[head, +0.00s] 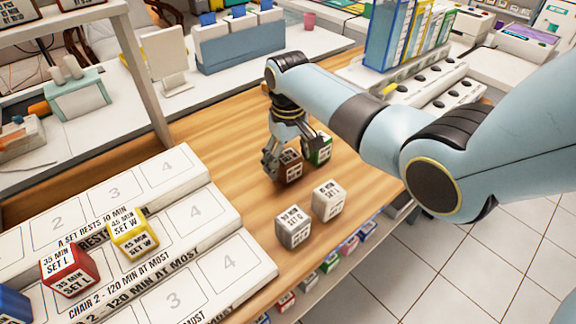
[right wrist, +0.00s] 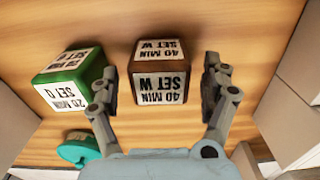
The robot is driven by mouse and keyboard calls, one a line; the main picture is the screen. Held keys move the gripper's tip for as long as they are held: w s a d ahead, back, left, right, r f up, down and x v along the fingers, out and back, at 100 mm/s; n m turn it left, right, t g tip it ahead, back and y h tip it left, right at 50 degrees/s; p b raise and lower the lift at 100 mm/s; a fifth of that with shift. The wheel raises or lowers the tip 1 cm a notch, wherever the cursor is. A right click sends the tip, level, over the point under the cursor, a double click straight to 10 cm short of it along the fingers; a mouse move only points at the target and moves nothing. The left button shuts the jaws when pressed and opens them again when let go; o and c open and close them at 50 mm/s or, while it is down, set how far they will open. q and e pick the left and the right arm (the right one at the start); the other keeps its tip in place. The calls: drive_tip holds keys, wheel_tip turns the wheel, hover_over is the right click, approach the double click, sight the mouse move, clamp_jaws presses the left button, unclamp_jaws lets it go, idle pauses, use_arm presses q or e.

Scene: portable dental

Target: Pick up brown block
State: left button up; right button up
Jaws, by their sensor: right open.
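The brown block (head: 290,166) stands on the wooden table in the head view, partly hidden by my right gripper. In the right wrist view the brown block (right wrist: 161,73) has white labels reading "40 MIN SET W". My right gripper (head: 272,164) is open, and in the right wrist view its fingertips (right wrist: 161,85) stand on either side of the brown block, with gaps beside it. A green block (head: 320,149) is close beside the brown one; its label reads "20 MIN SET Q" in the right wrist view (right wrist: 72,80). My left gripper is not in view.
A grey block (head: 293,228) and a whitish block (head: 328,200) stand nearer on the table. A stepped white rack (head: 205,230) at left holds a yellow block (head: 132,235) and a red block (head: 69,270). A teal round object (right wrist: 78,148) lies near the green block.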

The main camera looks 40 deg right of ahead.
sight(288, 155)
drive_tip(key=c, duration=1.3)
drive_tip(key=shift+r, duration=0.1)
wheel_tip(288, 155, up, 4)
drive_tip(key=shift+w+r, duration=0.1)
drive_tip(key=shift+r, duration=0.1)
drive_tip(key=s+a+r, duration=0.1)
drive_tip(key=s+r, duration=0.2)
drive_tip(key=s, duration=0.2)
drive_tip(key=s+a+r+p, duration=0.1)
drive_tip(key=s+r, duration=0.2)
drive_tip(key=s, duration=0.3)
drive_tip(key=shift+s+a+r, duration=0.2)
drive_tip(key=shift+s+r, duration=0.05)
drive_tip(key=shift+s, duration=0.05)
